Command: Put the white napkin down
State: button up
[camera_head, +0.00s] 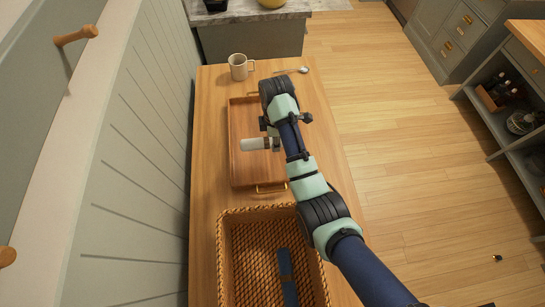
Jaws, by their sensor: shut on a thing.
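The white napkin (253,144) looks like a small rolled white bundle. It shows over the wooden tray (238,174), left of my gripper (272,142). My gripper is shut on the napkin's right end, and the arm hides part of the fingers. I cannot tell whether the napkin touches the tray or is held above it. A rattan basket (228,270) stands on the table in front of the tray, with a dark blue rolled napkin (286,276) lying inside it.
A beige mug (238,67) and a spoon (292,71) are on the table (206,120) behind the tray. A panelled wall (130,150) runs close along the table's left side. My arm covers much of the table's right side.

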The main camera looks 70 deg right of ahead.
aim_at(274, 159)
notch_tip(274, 159, down, 11)
jog(key=shift+f+b, duration=0.1)
jog(key=shift+b, duration=0.9)
jog(key=shift+w, duration=0.1)
jog(key=o, duration=1.1)
notch_tip(274, 159, up, 12)
jog(key=p, duration=0.2)
jog(key=shift+r+p, duration=0.2)
jog(key=shift+p, duration=0.2)
